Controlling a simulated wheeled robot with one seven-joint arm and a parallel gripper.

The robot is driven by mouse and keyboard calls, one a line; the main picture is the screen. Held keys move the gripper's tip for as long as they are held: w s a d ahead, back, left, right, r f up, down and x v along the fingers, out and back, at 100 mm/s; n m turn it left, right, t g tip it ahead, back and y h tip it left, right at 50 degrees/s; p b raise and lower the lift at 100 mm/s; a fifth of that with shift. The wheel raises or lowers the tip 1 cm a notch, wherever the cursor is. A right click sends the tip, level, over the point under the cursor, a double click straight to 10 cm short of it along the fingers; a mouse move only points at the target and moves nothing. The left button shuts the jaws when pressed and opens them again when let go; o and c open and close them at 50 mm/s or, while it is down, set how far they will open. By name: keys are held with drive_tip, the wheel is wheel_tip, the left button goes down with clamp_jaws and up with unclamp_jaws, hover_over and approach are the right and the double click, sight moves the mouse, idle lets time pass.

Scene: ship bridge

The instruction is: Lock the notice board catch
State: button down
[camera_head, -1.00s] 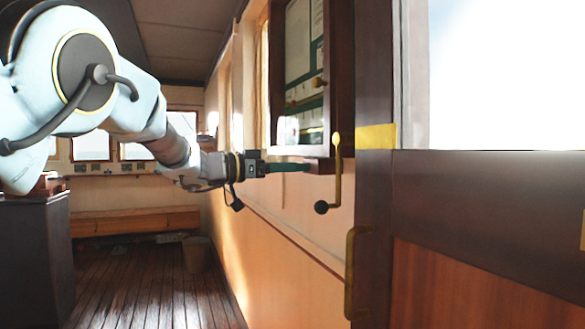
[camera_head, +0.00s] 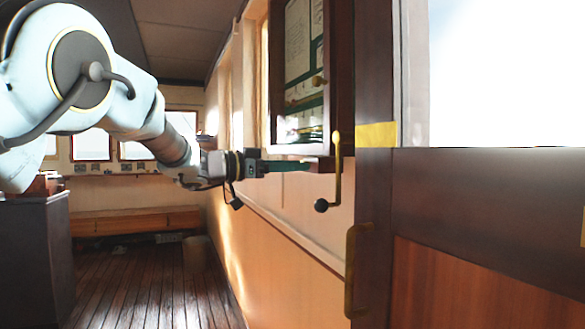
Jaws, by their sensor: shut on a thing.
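The notice board (camera_head: 304,70) is a dark wooden, glass-fronted case on the right-hand wall, with papers behind its glass. A small brass knob (camera_head: 318,80) shows on its front. My gripper (camera_head: 300,166) reaches in from the left, with its dark green fingers level at the board's lower edge. It is shut on a small part there, apparently the catch; the fingers and the board's edge hide most of it, so its position cannot be told. A brass lever with a black ball end (camera_head: 322,205) hangs just right of the fingertips; I see no clear contact with it.
A dark wooden door with a brass pull handle (camera_head: 351,270) stands close on the right. A dark cabinet (camera_head: 38,255) is at left. A bin (camera_head: 196,254) and a wooden bench (camera_head: 135,222) are farther back. The plank floor between is clear.

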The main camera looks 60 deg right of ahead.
drive_tip(key=shift+f+m+b, duration=0.1)
drive_tip(key=shift+m+b, duration=4.8)
drive_tip(key=shift+m, duration=3.5)
drive_tip(key=shift+c, duration=1.8)
unclamp_jaws()
drive_tip(key=b+v, duration=0.1)
drive_tip(key=v, duration=0.9)
drive_tip(key=shift+w+a, duration=0.2)
drive_tip(key=shift+a, duration=0.15)
drive_tip(key=shift+w, duration=0.1)
